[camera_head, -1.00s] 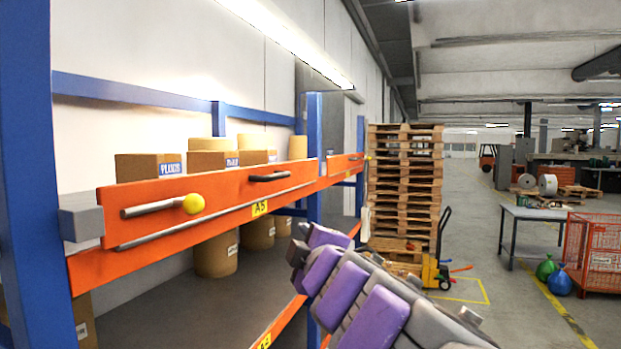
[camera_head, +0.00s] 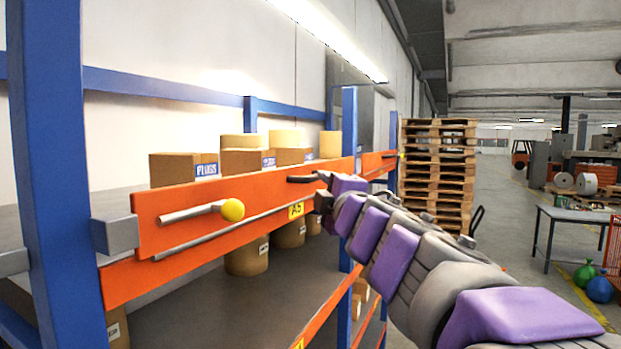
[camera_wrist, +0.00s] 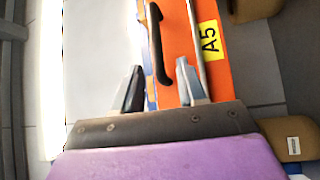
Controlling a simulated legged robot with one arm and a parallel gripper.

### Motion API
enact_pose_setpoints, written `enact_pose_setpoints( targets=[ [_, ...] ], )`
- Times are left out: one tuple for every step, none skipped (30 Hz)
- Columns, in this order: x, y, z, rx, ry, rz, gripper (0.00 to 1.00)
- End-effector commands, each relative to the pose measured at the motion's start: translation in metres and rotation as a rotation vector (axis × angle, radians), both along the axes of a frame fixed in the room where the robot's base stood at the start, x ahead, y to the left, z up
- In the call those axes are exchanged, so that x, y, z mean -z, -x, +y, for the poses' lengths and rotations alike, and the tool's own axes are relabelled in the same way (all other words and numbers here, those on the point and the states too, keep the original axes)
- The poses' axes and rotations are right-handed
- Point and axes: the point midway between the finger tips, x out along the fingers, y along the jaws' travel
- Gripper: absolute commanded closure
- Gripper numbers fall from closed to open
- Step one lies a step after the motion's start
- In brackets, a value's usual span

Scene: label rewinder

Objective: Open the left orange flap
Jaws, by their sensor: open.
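The left orange flap (camera_head: 185,207) runs along the front of the blue-posted shelf and looks closed. It carries a grey lever with a yellow ball (camera_head: 232,209) at its left and a dark bar handle (camera_head: 303,178) near its right end. A yellow A5 label (camera_head: 296,210) sits below the handle. My gripper (camera_head: 321,188) is at the flap's right end, close to the handle. In the wrist view my gripper (camera_wrist: 160,82) is open, with the dark handle (camera_wrist: 156,45) lying between the lines of its fingers. I cannot tell whether they touch.
Boxes and round cartons (camera_head: 248,165) stand on the shelf behind the flap. A blue post (camera_head: 349,130) and another orange flap (camera_head: 378,163) are just beyond my gripper. Stacked pallets (camera_head: 437,165) stand farther back.

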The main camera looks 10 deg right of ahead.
Motion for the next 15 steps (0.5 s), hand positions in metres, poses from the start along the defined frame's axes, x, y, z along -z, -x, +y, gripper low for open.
enact_pose_setpoints(
  targets=[
    [-0.001, -0.009, 0.000, 0.000, -0.001, 0.001, 0.59],
    [-0.002, -0.013, 0.000, -0.001, -0.002, 0.001, 0.59],
    [-0.002, -0.019, 0.000, -0.001, -0.002, 0.001, 0.59],
    [-0.003, -0.023, -0.001, -0.002, -0.003, 0.001, 0.59],
    [-0.003, -0.027, 0.000, -0.001, -0.004, 0.002, 0.59],
    [-0.004, -0.032, 0.000, -0.001, -0.004, 0.002, 0.59],
    [-0.005, -0.037, 0.001, -0.001, -0.003, 0.001, 0.59],
    [-0.005, -0.041, 0.002, -0.002, -0.002, 0.002, 0.59],
    [-0.007, -0.046, 0.004, -0.002, -0.001, 0.001, 0.59],
    [-0.008, -0.050, 0.006, -0.002, -0.001, 0.001, 0.59],
    [-0.009, -0.054, 0.008, -0.003, -0.001, 0.000, 0.59],
    [-0.010, -0.059, 0.010, -0.003, -0.001, 0.000, 0.59],
    [-0.010, -0.062, 0.010, -0.003, -0.001, 0.000, 0.59],
    [-0.011, -0.065, 0.011, -0.003, 0.000, 0.001, 0.59],
    [-0.011, -0.070, 0.012, -0.003, 0.001, 0.002, 0.59]
  ],
)
